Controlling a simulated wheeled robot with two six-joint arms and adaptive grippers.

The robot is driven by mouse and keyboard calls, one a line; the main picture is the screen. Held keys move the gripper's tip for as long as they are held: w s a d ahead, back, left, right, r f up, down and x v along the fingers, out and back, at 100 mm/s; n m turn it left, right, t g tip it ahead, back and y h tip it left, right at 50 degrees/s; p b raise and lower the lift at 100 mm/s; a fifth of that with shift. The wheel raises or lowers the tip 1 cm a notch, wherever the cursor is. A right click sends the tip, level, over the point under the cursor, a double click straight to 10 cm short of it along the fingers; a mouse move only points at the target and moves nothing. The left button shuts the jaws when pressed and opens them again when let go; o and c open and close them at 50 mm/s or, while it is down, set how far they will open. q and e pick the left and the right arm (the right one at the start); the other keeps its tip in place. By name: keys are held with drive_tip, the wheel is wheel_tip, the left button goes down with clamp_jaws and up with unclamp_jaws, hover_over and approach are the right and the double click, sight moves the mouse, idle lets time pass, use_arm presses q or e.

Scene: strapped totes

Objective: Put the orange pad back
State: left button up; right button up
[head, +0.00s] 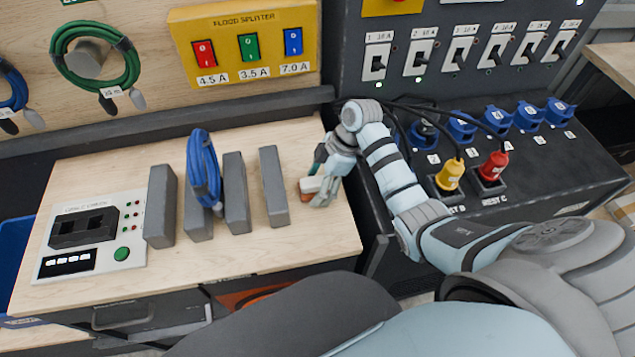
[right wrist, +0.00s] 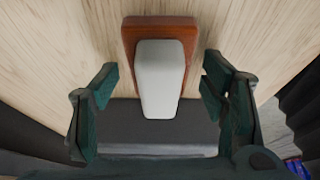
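The orange pad (head: 306,197) lies at the right end of the wooden bench, partly hidden by my right gripper (head: 322,188). In the right wrist view the orange pad (right wrist: 160,24) is a reddish-orange block with a pale grey block (right wrist: 160,75) on its face. My right gripper (right wrist: 160,88) is open there, with one dark green finger on each side of the pale block. Gaps show between the fingers and the block. My left gripper is not in view.
Several grey upright dividers (head: 236,195) stand on the bench (head: 290,240), with a blue cable coil (head: 203,170) over one. A test panel (head: 92,238) lies left. A dark console (head: 540,165) with yellow and red plugs stands right. An orange patch (head: 245,298) shows below the bench edge.

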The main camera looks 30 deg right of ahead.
drive_tip(key=p+v, duration=0.1)
drive_tip(key=v, duration=1.1)
drive_tip(key=shift+r+p, duration=0.2)
drive_tip(key=shift+p, duration=0.15)
drive_tip(key=shift+f, duration=0.1)
